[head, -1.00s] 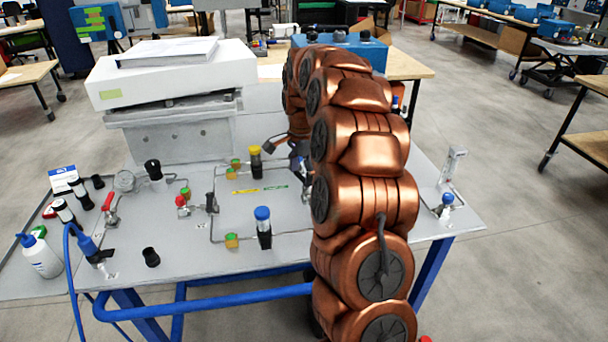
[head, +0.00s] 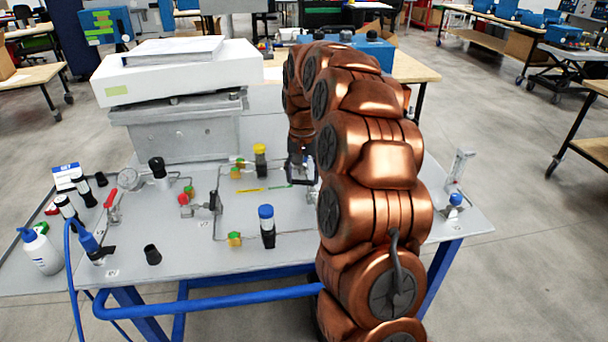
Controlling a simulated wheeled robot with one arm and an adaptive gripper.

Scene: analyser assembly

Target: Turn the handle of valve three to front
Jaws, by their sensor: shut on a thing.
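My gripper (head: 300,172) is dark and reaches down at the back middle of the grey panel, left of my copper arm. It appears shut on a small valve handle there, which the fingers and arm mostly hide. I cannot read a number on this valve or tell which way its handle points. Other valves stand on the panel: one with a red handle (head: 110,198) at the left, a small red one (head: 183,198), one with a black upright handle (head: 212,200) and a blue-topped one (head: 455,200) at the right.
A yellow-topped part (head: 260,160) stands close left of my gripper, and a blue-topped one (head: 267,226) nearer the front. Thin tubing joins the fittings. A white box (head: 178,72) stands at the back left. My arm hides the panel's right middle.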

